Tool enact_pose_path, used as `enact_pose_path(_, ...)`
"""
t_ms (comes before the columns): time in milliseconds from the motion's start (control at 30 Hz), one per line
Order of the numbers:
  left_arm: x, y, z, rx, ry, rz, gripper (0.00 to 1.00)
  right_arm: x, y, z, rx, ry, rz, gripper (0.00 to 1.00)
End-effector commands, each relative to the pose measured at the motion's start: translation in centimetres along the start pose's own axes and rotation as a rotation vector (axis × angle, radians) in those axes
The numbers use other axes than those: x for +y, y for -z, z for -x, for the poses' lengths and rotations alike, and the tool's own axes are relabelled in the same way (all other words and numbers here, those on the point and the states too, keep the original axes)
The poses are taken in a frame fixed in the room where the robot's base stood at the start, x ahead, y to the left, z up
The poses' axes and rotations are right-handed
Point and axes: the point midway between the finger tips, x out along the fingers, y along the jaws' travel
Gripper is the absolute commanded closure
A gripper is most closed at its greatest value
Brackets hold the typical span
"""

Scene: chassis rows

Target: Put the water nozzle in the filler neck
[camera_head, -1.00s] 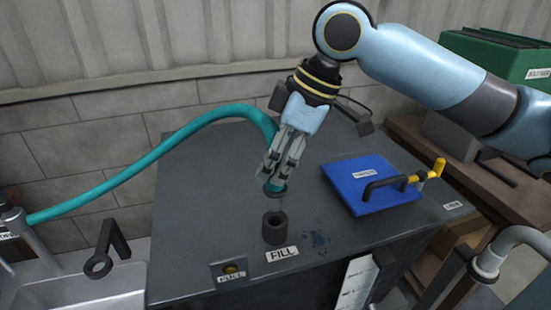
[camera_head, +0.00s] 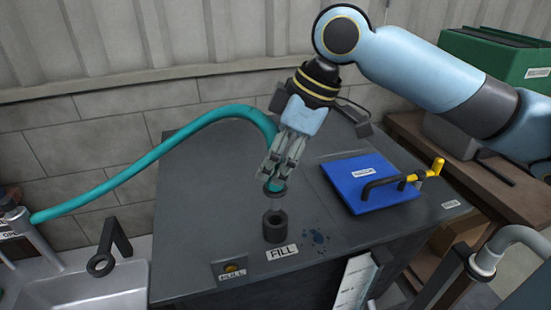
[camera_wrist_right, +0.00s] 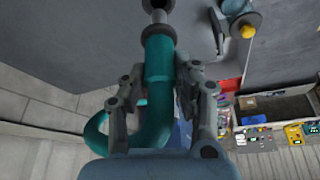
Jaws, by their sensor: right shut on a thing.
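My right gripper (camera_head: 283,160) is shut on the teal water nozzle (camera_head: 276,186) and holds it nearly upright, spout downward, over the dark cabinet. In the right wrist view the teal nozzle (camera_wrist_right: 159,72) lies between the two fingers of the gripper (camera_wrist_right: 155,88), with a dark collar and a thin spout at its far end. The black filler neck (camera_head: 275,226) stands on the cabinet top behind the FILL label, just below the nozzle. The spout's tip appears close to the neck's mouth; I cannot tell whether it is inside. My left gripper is not in view.
The teal hose (camera_head: 130,171) arcs from the left edge to the nozzle. A blue lid (camera_head: 372,180) with a dark and yellow handle lies right of the neck. A metal sink (camera_head: 85,290) is at the lower left. A green bin (camera_head: 497,60) stands at the upper right.

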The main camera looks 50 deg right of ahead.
Motion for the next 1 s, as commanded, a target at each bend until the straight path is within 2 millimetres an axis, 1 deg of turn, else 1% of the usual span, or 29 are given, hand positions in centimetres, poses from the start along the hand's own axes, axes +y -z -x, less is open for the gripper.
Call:
enact_pose_path(267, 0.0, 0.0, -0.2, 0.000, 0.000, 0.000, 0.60, 0.0, -0.1, -0.2, 0.000, 0.000, -0.001, 1.00)
enact_pose_path(1000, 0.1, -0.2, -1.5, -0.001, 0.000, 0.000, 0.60, 0.0, -0.9, -2.3, 0.000, 0.000, -0.001, 1.00)
